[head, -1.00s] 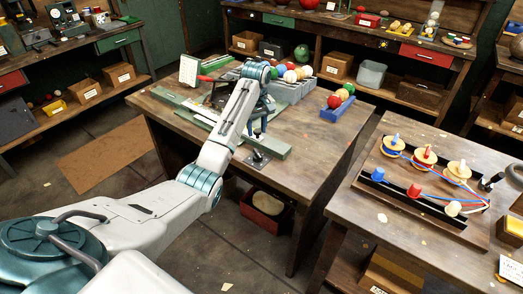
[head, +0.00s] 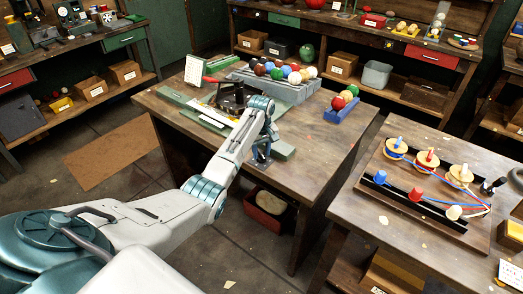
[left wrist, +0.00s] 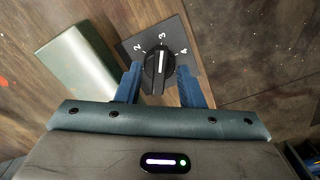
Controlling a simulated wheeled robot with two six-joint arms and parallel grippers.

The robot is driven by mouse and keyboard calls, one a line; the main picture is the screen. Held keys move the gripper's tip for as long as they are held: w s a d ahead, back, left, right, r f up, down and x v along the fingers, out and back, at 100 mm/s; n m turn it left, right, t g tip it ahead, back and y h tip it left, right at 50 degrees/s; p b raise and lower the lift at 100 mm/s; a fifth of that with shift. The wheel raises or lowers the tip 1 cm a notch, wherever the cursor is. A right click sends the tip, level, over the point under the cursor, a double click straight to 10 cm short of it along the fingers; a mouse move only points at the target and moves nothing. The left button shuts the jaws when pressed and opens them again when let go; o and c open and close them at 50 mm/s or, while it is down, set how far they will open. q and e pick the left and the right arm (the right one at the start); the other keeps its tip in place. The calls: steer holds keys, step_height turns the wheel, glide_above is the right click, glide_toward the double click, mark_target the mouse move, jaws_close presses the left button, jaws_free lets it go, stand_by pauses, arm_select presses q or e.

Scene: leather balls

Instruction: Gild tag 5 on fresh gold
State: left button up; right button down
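My left gripper (head: 261,158) is low over the front edge of the middle table (head: 320,135). In the left wrist view, its two blue fingers (left wrist: 159,72) stand open on either side of a black dial knob (left wrist: 159,66), with small gaps visible. The dial plate (left wrist: 128,48) carries the numbers 2, 3 and 4, and the knob's white line points about at 3. A dark press-like device (head: 232,97) with a red handle (head: 211,79) stands behind, partly hidden by my arm. Tag 5 and the gold cannot be made out. My right gripper is out of view.
Several coloured balls (head: 277,73) sit in a grey rack (head: 292,92) at the table's back. A blue holder (head: 341,110) with balls stands to the right. A white card (head: 194,70) stands at back left. A green bar (left wrist: 82,65) lies beside the dial.

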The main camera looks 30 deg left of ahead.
arm_select(q)
jaws_close()
steer(key=shift+r, duration=0.1)
